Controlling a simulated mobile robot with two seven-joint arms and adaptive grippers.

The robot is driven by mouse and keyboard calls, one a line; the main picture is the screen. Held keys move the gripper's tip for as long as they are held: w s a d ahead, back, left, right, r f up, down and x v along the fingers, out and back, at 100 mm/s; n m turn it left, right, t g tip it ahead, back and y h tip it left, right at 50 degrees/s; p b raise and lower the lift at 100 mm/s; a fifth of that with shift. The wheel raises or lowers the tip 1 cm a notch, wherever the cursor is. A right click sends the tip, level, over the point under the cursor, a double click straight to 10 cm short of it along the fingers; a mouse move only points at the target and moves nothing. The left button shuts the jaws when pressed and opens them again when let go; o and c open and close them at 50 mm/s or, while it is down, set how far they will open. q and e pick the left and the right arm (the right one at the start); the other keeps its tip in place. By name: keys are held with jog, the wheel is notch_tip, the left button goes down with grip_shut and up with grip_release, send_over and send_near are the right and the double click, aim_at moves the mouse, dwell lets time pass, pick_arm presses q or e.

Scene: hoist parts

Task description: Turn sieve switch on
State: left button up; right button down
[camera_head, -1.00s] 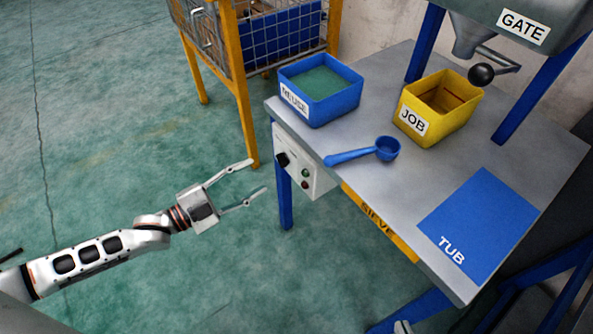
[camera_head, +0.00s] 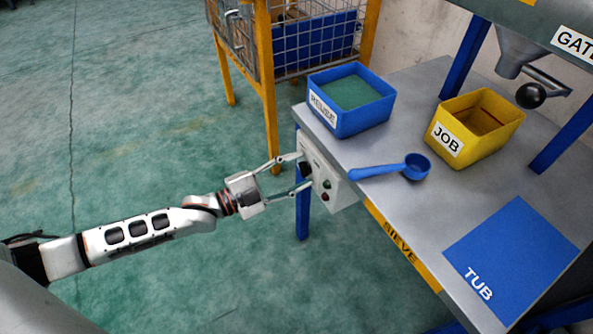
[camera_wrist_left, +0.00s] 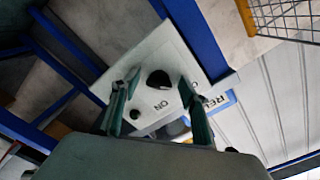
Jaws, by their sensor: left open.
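The sieve switch is a black knob (camera_head: 306,170) on a white control box (camera_head: 338,192) fixed under the table's left edge. The knob (camera_wrist_left: 158,79) also shows in the left wrist view, with the letters ON printed beside it on the box face. My left gripper (camera_head: 302,171) is open, its two fingertips at the box face on either side of the knob. In the left wrist view the fingers (camera_wrist_left: 157,82) also straddle the knob. I cannot tell whether they touch it. Green and red buttons sit on the box. My right gripper is not in view.
On the metal table (camera_head: 400,215) stand a blue REUSE bin (camera_head: 360,122), a yellow JOB bin (camera_head: 478,142) and a blue scoop (camera_head: 385,172). A blue TUB mat (camera_head: 520,245) lies at the right. A yellow-framed mesh cage (camera_head: 265,90) stands behind my gripper. Floor at left is clear.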

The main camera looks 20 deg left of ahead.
pick_arm(q)
jog(key=c, duration=1.1)
